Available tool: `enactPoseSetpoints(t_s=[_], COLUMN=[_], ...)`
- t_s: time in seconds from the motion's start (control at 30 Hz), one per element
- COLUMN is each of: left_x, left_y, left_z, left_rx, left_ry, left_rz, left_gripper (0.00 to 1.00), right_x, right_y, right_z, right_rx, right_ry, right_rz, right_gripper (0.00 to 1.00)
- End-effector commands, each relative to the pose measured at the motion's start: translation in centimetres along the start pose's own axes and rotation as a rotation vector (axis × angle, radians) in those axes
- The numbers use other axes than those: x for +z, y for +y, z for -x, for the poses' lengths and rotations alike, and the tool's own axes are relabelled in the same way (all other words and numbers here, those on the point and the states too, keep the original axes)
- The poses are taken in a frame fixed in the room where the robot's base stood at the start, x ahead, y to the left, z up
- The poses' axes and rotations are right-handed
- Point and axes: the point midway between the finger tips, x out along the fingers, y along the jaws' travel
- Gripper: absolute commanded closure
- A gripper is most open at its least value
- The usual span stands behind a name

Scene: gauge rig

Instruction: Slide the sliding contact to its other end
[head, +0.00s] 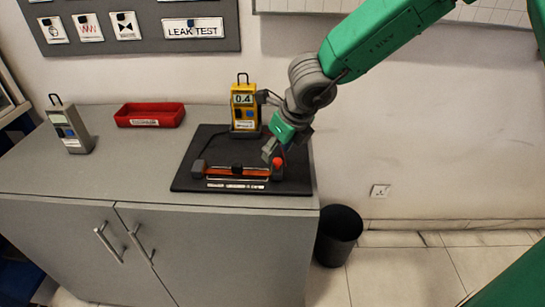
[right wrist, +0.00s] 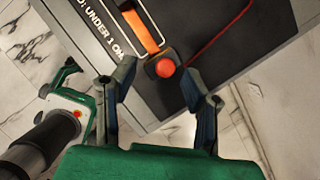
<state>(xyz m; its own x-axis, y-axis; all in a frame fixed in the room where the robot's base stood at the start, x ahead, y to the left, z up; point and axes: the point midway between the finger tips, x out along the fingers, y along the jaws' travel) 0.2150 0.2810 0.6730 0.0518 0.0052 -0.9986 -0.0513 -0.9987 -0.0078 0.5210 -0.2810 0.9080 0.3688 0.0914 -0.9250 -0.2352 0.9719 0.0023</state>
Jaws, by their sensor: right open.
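The slide resistor, an orange bar in a dark frame (head: 218,171), lies on the black mat (head: 190,182) in the head view. My right gripper (head: 276,150) is open above that end. In the right wrist view its fingers (right wrist: 160,78) are spread on either side of the red knob, with nothing gripped. My left gripper is not in view.
A yellow meter (head: 244,112) reading 0.4 stands behind the bar. A red tray (head: 150,115) and a grey device (head: 70,127) stand on the cabinet top (head: 105,170) to the left. A black bin (head: 338,235) stands on the floor at right. A red wire (right wrist: 222,35) runs over the mat.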

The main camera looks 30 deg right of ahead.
Motion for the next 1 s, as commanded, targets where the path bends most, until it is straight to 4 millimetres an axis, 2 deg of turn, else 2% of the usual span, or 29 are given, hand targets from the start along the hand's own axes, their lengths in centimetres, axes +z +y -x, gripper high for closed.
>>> enactPoseSetpoints(t_s=[0.03,0.2,0.4,0.53,1.0], left_x=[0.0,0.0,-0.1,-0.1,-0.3], left_y=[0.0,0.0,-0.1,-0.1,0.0], left_z=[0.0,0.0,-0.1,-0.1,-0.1], left_rx=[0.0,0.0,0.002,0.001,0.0], left_ry=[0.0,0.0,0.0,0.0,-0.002], left_rz=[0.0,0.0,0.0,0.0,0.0], left_gripper=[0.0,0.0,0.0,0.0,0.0], right_x=[0.2,0.3,0.4,0.4,0.3], right_y=[0.0,0.2,0.4,0.3,0.2], right_z=[1.3,4.7,7.2,7.7,7.7], right_rx=[0.001,0.003,0.001,0.001,0.001], right_ry=[-0.005,-0.002,0.003,0.004,0.005], right_rz=[-0.003,-0.001,0.001,0.003,0.002], right_gripper=[0.59,0.59,0.59,0.59,0.59])
